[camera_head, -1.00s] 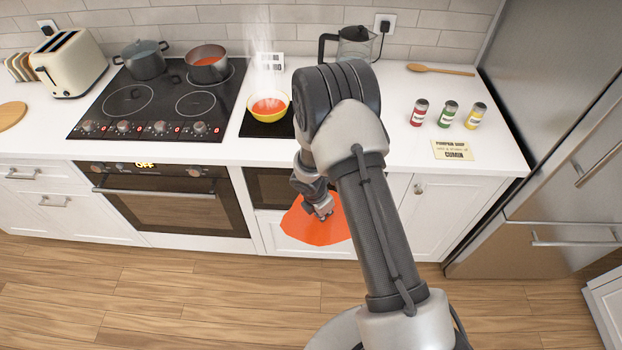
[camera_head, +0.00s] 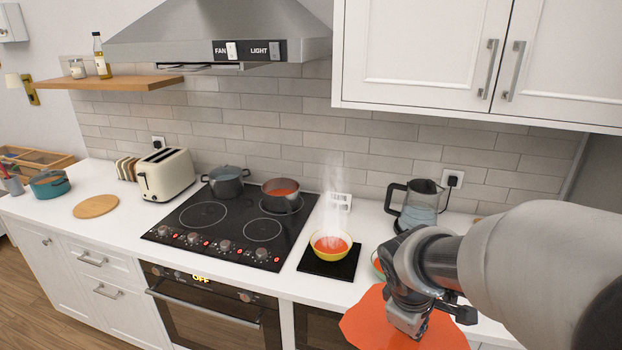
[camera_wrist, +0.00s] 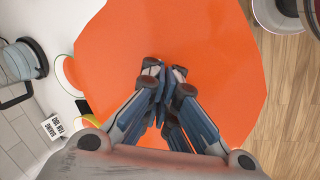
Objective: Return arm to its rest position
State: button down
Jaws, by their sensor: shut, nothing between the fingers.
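My gripper (camera_head: 408,328) is at the lower right in the head view, close to the counter's front edge. In the wrist view my gripper (camera_wrist: 163,78) has its fingertips together, with nothing seen between them. A large flat orange shape (camera_head: 362,322) lies around and behind my gripper. It fills the middle of the wrist view (camera_wrist: 205,35), beyond the fingers. I cannot tell what it is or whether it touches them. My forearm covers the right end of the counter in the head view.
A steaming yellow bowl of orange soup (camera_head: 331,243) stands on a black plate (camera_head: 318,268), left of my gripper. A glass kettle (camera_head: 418,207) stands behind it. The stove (camera_head: 228,222) holds a grey pot (camera_head: 226,182) and a pot of red food (camera_head: 281,193). Upper cabinets (camera_head: 420,50) hang above.

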jog(key=s+a+r+m+y, duration=0.1)
jog(key=s+r+m, duration=0.3)
jog(key=s, duration=0.5)
jog(key=s+a+r+m+t+y, duration=0.1)
jog(key=s+a+r+m, duration=0.3)
jog(key=s, duration=0.5)
jog(key=shift+m+t+y, duration=0.3)
jog(key=shift+m+y, duration=0.1)
jog(key=shift+m, duration=0.3)
